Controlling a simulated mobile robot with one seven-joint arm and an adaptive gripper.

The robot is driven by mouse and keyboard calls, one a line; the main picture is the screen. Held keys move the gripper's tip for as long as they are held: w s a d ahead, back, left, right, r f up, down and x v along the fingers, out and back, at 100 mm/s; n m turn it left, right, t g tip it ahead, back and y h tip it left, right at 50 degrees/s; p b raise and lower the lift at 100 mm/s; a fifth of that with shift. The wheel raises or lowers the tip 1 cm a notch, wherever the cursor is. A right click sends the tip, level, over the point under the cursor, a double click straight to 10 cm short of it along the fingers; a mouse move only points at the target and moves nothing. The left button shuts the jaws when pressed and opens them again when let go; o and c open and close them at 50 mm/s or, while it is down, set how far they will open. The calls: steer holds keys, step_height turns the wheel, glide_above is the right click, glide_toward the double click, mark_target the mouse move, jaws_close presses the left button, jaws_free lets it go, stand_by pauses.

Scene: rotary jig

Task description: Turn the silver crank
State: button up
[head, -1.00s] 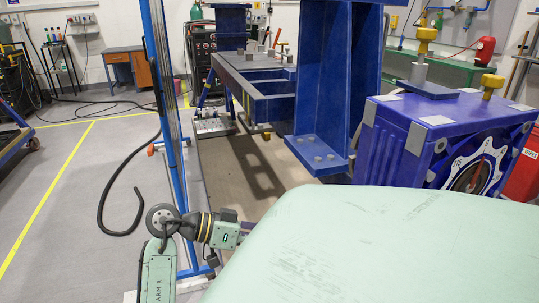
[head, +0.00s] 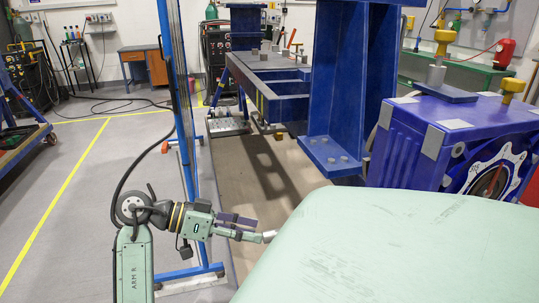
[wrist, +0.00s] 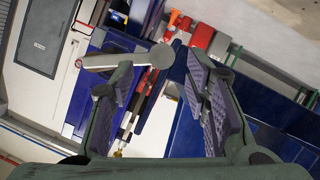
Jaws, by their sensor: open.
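A silver bar with a rounded end, which looks like the silver crank (wrist: 143,58), shows in the wrist view at the tip of the left finger. It reaches partly across the gap between the fingers. I cannot tell whether it touches that finger. My gripper (wrist: 160,85) is open, with purple ribbed pads on both fingers and nothing held between them. In the head view my gripper (head: 245,227) points right, beside the pale green rounded surface. A small silver piece (head: 268,237) shows at its fingertips, possibly the crank's end. The rest of the crank is hidden there.
The pale green rounded surface (head: 390,250) fills the lower right. A blue upright frame (head: 190,130) stands close beside my arm. A blue column (head: 335,90) and a purple-blue box with a toothed ring (head: 430,140) stand beyond.

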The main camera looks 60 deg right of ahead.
steer(key=v, duration=0.3)
steer(key=shift+w+a+r, duration=0.1)
steer(key=shift+w+a, duration=0.1)
steer(key=shift+w, duration=0.1)
stand_by(0.5)
